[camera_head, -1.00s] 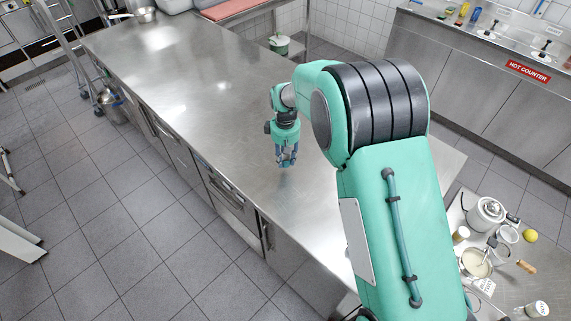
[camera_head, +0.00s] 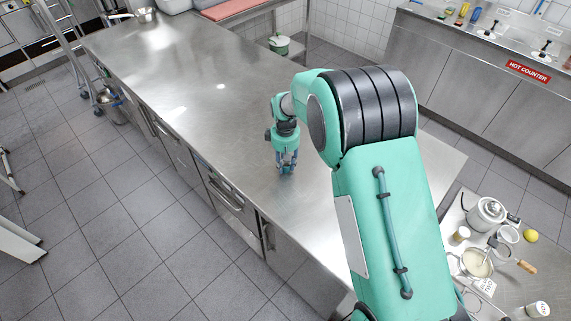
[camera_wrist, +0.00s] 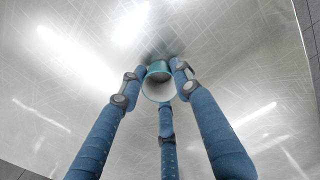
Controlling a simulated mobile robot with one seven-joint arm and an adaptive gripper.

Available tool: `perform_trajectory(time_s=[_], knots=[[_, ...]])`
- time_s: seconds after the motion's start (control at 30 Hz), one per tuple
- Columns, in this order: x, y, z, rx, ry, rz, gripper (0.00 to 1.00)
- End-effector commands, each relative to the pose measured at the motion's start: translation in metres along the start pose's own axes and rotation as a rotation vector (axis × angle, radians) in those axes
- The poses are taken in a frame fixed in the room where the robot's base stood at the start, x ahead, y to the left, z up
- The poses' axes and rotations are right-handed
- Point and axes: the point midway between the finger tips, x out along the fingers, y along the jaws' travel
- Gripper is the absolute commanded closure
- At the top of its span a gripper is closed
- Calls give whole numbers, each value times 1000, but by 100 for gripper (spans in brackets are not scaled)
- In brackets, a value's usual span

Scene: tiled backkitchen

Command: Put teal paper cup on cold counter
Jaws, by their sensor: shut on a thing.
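The teal paper cup (camera_wrist: 158,70) shows in the wrist view between the fingertips, with its pale open mouth turned toward the camera. My gripper (camera_head: 286,168) is shut on it; the blue fingers (camera_wrist: 160,76) close around it from several sides. The gripper points down over the long steel counter (camera_head: 190,70), at its near part. The cup is close to the steel surface, with a dark shadow beside it, but I cannot tell whether it touches. In the head view the fingers mostly hide the cup. No cold counter label is legible.
The steel surface around the gripper is clear. A counter with a red HOT COUNTER sign (camera_head: 528,71) stands at the right.

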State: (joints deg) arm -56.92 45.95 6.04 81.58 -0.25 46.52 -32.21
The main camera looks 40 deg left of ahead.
Motion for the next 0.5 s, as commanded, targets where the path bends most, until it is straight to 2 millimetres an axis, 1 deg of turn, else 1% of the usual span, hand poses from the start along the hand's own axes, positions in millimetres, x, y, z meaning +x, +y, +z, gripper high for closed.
perform_trajectory(time_s=[0.07, 0.1, 0.2, 0.5], knots=[[3, 0, 0, 0, 0, 0, 95], [3, 0, 0, 0, 0, 0, 66], [3, 0, 0, 0, 0, 0, 49], [2, 0, 0, 0, 0, 0, 49]])
